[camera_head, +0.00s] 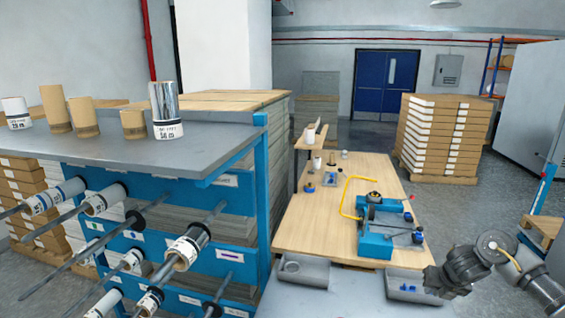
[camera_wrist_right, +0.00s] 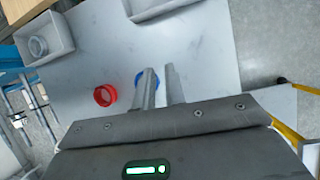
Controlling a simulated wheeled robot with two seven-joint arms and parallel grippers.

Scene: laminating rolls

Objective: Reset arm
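My right gripper (camera_head: 440,284) is at the lower right of the head view, beside the front right corner of the wooden workbench (camera_head: 318,228). In the right wrist view the two fingers (camera_wrist_right: 160,78) point away from the camera over a pale surface (camera_wrist_right: 205,55), with a narrow gap between them and nothing visible held. A red ring (camera_wrist_right: 104,95) lies on that surface to the left of the fingers. A blue round piece (camera_wrist_right: 140,80) is partly hidden behind the left finger. My left gripper is not in view.
Grey bins (camera_head: 305,271) stand at the bench's front edge. A blue device (camera_head: 376,244) with a yellow hose sits on the bench. At left, a blue rack (camera_head: 262,190) has protruding rods carrying rolls, with more rolls (camera_head: 166,108) on top. Stacked boxes (camera_head: 440,135) stand behind.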

